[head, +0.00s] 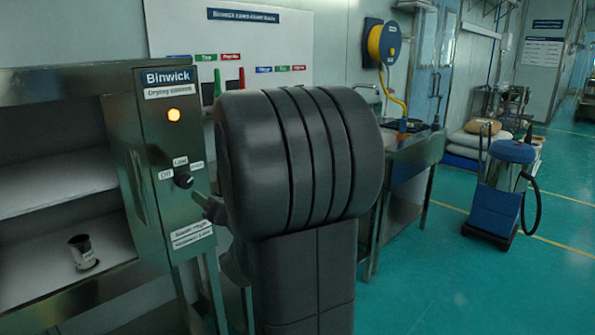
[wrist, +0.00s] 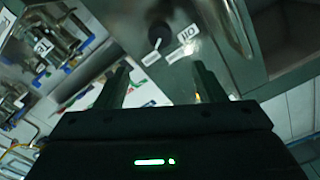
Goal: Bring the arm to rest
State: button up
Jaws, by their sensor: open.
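My gripper shows in the wrist view (wrist: 160,84) with its two dark fingers apart and nothing between them. In the head view, my large dark arm link fills the middle and hides most of the gripper; only a small part pokes out at its left, close to the cabinet's control panel. The black knob (head: 183,180) is on that panel, between small white labels. In the wrist view the knob (wrist: 158,33) lies beyond the fingertips, apart from them. Which way the knob points is hard to tell.
The Binwick drying cabinet (head: 167,140) stands left, its amber lamp (head: 173,115) lit, with a small cup (head: 82,252) on its lower shelf. A metal bench (head: 415,150) stands behind my arm. A blue vacuum (head: 500,195) stands right. The green floor at front right is clear.

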aim_at(187, 182)
jog(key=x, duration=1.3)
jog(key=shift+a+p, duration=0.15)
jog(key=shift+p, duration=0.25)
